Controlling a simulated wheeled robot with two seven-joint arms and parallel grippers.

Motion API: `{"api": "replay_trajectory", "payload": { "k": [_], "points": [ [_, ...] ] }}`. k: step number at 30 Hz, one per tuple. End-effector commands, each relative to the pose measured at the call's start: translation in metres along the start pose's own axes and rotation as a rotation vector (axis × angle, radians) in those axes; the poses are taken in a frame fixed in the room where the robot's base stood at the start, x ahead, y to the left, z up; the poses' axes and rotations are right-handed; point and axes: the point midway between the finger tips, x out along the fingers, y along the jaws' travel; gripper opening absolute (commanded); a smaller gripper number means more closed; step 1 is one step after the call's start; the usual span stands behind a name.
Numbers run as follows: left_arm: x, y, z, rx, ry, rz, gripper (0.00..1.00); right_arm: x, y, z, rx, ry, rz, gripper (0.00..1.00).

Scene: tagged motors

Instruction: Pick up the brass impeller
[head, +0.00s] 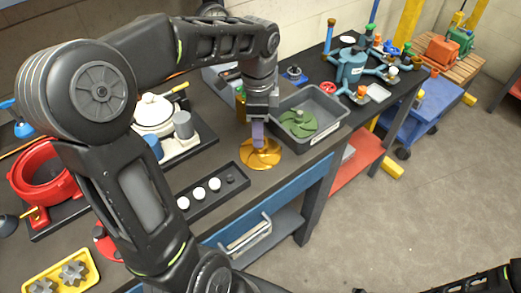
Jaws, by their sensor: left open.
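The brass impeller (262,157) is a golden, bladed disc lying on the dark bench top near its front edge. My left gripper (258,143) points down over the impeller's centre, with its lower end at the hub. It is open; the view does not show whether the fingers touch the hub. The gripper hides part of the impeller's middle and far side. Part of my right arm shows at the bottom right corner, but its gripper does not.
A grey bin (328,137) holding a green impeller (300,123) stands just behind and right. A dark tray (236,181) with white round pieces lies close in front-left. A white pot (153,112) and red ring-shaped housing (40,175) are farther left. Open floor lies right.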

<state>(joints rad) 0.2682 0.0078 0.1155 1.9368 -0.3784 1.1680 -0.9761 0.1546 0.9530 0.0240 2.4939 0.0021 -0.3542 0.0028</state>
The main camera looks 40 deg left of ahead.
Motion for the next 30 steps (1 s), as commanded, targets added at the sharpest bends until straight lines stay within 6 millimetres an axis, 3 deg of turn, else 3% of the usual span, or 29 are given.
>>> {"api": "replay_trajectory", "payload": {
  "k": [12,30],
  "points": [
    [0.048,-0.001,-0.002,0.0,0.0,0.001,0.5,-0.009,-0.003,0.001,0.002,-0.003,0.003,0.36],
    [0.048,-0.001,-0.002,0.0,0.0,0.0,0.49,-0.009,-0.003,0.001,0.002,-0.003,0.003,0.36]
  ]
}}
